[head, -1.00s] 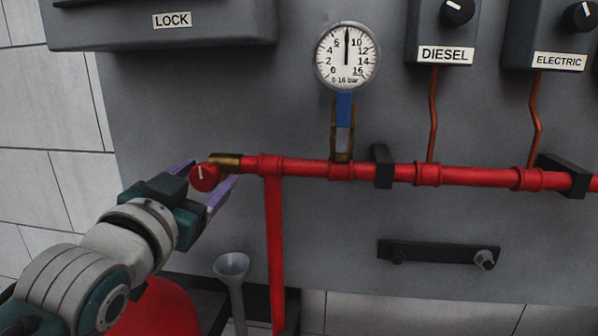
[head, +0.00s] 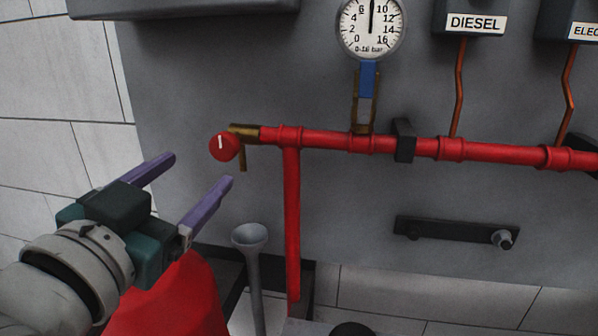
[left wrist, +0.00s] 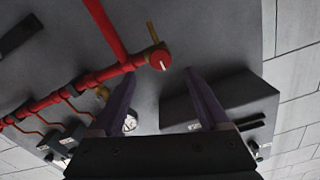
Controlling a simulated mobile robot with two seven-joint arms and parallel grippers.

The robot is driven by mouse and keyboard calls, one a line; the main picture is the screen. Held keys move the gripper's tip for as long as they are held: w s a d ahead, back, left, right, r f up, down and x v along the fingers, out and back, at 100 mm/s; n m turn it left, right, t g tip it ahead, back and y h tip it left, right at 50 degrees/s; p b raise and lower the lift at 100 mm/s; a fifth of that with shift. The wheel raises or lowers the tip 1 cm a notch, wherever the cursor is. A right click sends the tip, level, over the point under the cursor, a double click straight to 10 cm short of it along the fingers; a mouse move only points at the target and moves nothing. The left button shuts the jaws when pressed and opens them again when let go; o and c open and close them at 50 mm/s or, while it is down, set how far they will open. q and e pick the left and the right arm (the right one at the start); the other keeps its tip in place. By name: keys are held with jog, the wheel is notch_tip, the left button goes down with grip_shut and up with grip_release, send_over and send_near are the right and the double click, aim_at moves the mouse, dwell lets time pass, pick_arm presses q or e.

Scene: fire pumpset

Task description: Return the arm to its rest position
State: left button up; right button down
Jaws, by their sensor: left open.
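My left gripper (head: 193,180) is open and empty in the head view, with its two purple fingers apart. It is to the lower left of a red round knob (head: 224,147) with a white mark, at the left end of the red pipe (head: 330,141). Clear space shows between the fingers and the knob. In the left wrist view the open fingers (left wrist: 158,88) point toward the panel, and the red knob (left wrist: 161,60) shows between and beyond them. My right gripper is in neither view.
A grey funnel (head: 250,238) stands below the pipe, close to the gripper's right. A red rounded body (head: 170,300) is beneath my left arm. A gauge (head: 371,25) with a blue-handled valve (head: 367,80) and a black bracket (head: 455,232) are on the grey panel.

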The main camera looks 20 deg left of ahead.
pick_arm(q)
jog(key=shift+s, duration=0.25)
dwell(0.3)
jog(key=s+d+f+m+g+h+p, duration=0.15)
jog(key=s+d+g+p, duration=0.25)
jog(key=s+g, duration=0.4)
jog(key=s+d+f+g+h+p, duration=0.35)
jog(key=s+g, duration=0.25)
jog(key=s, duration=0.4)
notch_tip(320, 180, up, 37)
jog(key=p, duration=3.7)
jog(key=shift+w+d+r+y, duration=0.15)
jog(key=shift+w+r+y, duration=0.1)
jog(key=shift+y, duration=0.15)
